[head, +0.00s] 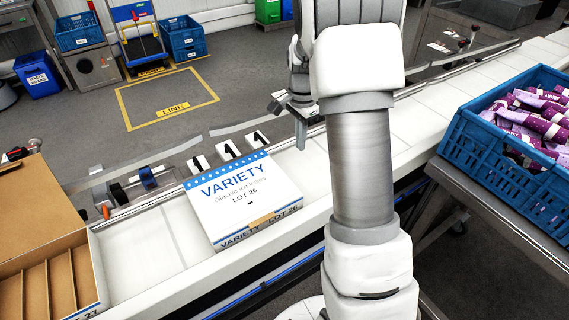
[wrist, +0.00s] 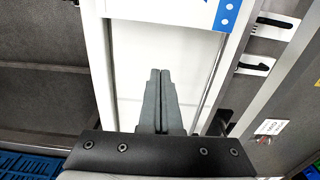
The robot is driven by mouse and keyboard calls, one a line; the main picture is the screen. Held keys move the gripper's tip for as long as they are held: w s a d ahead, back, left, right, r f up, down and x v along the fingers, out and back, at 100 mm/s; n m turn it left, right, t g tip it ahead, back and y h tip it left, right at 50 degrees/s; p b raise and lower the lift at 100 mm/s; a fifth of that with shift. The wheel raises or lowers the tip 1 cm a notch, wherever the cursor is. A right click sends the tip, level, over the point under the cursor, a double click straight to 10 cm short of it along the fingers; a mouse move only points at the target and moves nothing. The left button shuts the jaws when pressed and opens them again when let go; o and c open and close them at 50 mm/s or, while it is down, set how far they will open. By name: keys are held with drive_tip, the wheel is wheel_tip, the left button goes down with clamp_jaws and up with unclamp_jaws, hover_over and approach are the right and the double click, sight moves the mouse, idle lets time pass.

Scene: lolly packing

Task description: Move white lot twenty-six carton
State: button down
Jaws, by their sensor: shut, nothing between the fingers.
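The white lot 26 carton (head: 243,198) lies flat on the white conveyor (head: 152,250), with "VARIETY" and "LOT 26" in print and a blue dotted band along its far edge. In the wrist view, a corner of the carton (wrist: 205,10) shows at the top, ahead of the fingertips. My gripper (head: 301,135) is just beyond the carton's far right corner, apart from it, over the conveyor. In the wrist view, my gripper (wrist: 160,72) has its two fingers together with nothing between them. My arm hides part of the conveyor to the right of the carton.
An open brown carton (head: 45,245) with dividers stands at the left on the conveyor. A blue crate (head: 480,140) of purple-wrapped lollies stands at the right. A rail and white marker cards (head: 228,150) line the conveyor's far edge. The conveyor beyond my arm at upper right is clear.

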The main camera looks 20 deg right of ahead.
sight(226, 199)
wheel_tip(226, 199, down, 10)
drive_tip(key=shift+s+f+b, duration=0.15)
drive_tip(key=shift+b, duration=0.4)
drive_tip(key=shift+s+a, duration=0.15)
drive_tip(key=shift+a, duration=1.1)
drive_tip(key=shift+s+a, duration=0.2)
drive_tip(key=shift+a, duration=0.5)
drive_tip(key=s+a, duration=0.1)
drive_tip(key=a, duration=0.5)
drive_tip(key=s+a+p, duration=0.1)
drive_tip(key=a, duration=0.5)
drive_tip(key=s+a+p, duration=0.1)
drive_tip(key=s+a, duration=0.1)
drive_tip(key=a, duration=0.4)
drive_tip(key=shift+a, duration=0.1)
drive_tip(key=shift+w, duration=0.1)
